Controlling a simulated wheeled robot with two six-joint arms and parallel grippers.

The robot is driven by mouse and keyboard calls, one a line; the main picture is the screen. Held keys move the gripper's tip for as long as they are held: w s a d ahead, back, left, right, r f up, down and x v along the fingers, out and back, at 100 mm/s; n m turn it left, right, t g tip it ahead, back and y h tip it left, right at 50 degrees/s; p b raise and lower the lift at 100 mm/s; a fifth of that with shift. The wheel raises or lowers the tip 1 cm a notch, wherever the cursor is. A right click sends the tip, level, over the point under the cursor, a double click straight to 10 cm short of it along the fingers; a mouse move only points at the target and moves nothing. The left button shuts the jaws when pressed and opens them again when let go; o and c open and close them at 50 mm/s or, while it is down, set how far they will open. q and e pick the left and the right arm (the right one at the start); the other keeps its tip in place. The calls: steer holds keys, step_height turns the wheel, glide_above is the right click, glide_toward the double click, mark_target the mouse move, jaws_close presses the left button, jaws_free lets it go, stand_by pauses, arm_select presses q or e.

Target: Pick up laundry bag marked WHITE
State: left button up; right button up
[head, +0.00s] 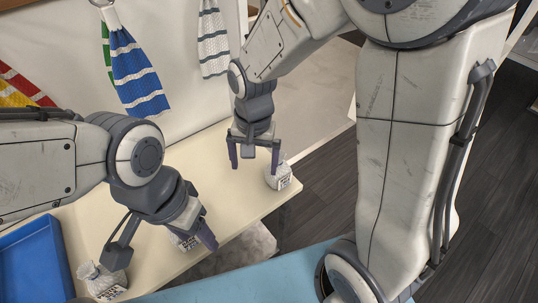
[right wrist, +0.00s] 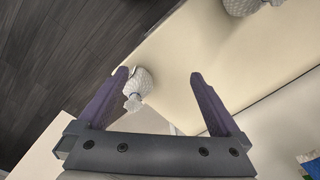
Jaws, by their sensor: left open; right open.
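Three small white laundry bags with dark printed labels are on the cream bench. One bag (head: 278,177) is near the bench's right end, another (head: 185,241) is by the front edge, and a third (head: 102,281) is at the lower left. I cannot read which is marked WHITE. My right gripper (head: 254,167) is open, pointing down, just left of the right-end bag. In the right wrist view that bag (right wrist: 139,84) shows beside the left finger of the open gripper (right wrist: 159,74). My left gripper (head: 163,240) is open over the front-edge bag and partly hides it.
The cream bench (head: 225,185) is bare between the bags. A blue tray (head: 35,262) is at the left. A light blue surface (head: 255,285) lies in front. Striped knitted pieces (head: 135,75) hang behind. Another bag (right wrist: 243,5) shows at the wrist view's top edge.

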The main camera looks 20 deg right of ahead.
mark_target(278, 169)
steer(key=w+d+f+m, duration=0.2)
steer(key=d, duration=0.1)
steer(key=w+d+f+m, duration=0.2)
steer(key=w+d+m, duration=0.1)
steer(key=w+d+f+m+p, duration=0.1)
steer(key=w+d+m, duration=0.1)
steer(key=d+m, duration=0.1)
steer(key=shift+w+f, duration=0.4)
steer(key=shift+m, duration=0.4)
step_height(278, 169, down, 5)
steer(key=shift+d+r, duration=0.15)
steer(key=shift+r, duration=0.05)
steer(key=shift+a+f+p, duration=0.2)
steer(key=shift+f+p, duration=0.55)
steer(key=shift+f, duration=2.2)
steer(key=c, duration=1.4)
steer(key=shift+r, duration=0.1)
